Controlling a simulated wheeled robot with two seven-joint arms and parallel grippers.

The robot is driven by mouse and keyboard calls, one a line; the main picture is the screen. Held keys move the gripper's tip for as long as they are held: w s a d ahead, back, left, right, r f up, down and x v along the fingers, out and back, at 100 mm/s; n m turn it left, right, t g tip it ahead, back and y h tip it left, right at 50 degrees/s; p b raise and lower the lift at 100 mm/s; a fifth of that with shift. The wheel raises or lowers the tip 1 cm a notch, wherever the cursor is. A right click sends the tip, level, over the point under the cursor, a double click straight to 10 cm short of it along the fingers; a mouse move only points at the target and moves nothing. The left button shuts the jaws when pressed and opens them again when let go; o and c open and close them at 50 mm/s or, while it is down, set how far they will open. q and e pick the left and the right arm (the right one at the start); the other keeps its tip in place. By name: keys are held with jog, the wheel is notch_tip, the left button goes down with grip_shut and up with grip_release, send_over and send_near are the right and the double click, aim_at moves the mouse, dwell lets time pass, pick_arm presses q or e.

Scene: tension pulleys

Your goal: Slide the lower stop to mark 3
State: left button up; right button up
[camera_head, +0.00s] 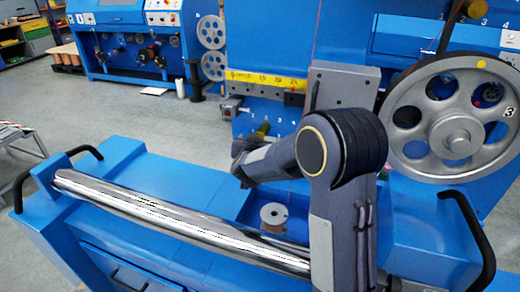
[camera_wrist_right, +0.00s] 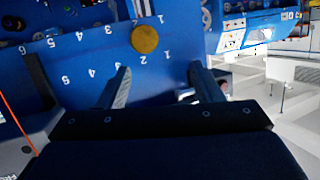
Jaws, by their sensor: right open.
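In the right wrist view a round brass knob (camera_wrist_right: 144,39), which looks like the lower stop, sits on a blue panel (camera_wrist_right: 155,75) between two rows of white numbers, close to a mark 2. It also shows in the head view (camera_head: 262,130) below the yellow scale. In the head view my right gripper (camera_head: 240,158) is small and partly hidden by my forearm. My left gripper is not in view.
A large grey spoked wheel (camera_head: 445,130) stands at the right. A shiny metal roller (camera_head: 170,218) spans the blue cabinet in front. A small wire spool (camera_head: 273,217) sits in a recess there. A yellow scale strip (camera_head: 265,81) and a grey block (camera_head: 340,85) are on the machine.

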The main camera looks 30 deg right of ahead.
aim_at(261, 136)
jog(key=w+d+f+h, duration=0.1)
jog(key=w+d+h, duration=0.1)
jog(key=w+d+f+h+b, duration=0.1)
jog(key=w+d+f+h, duration=0.2)
jog(key=w+d+h, duration=0.1)
jog(key=w+d, duration=0.1)
jog(key=shift+f+g, duration=0.2)
jog(key=shift+g, duration=0.2)
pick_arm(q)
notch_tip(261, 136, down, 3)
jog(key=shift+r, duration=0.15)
pick_arm(e)
jog(key=shift+a, duration=0.1)
jog(key=shift+c, duration=0.3)
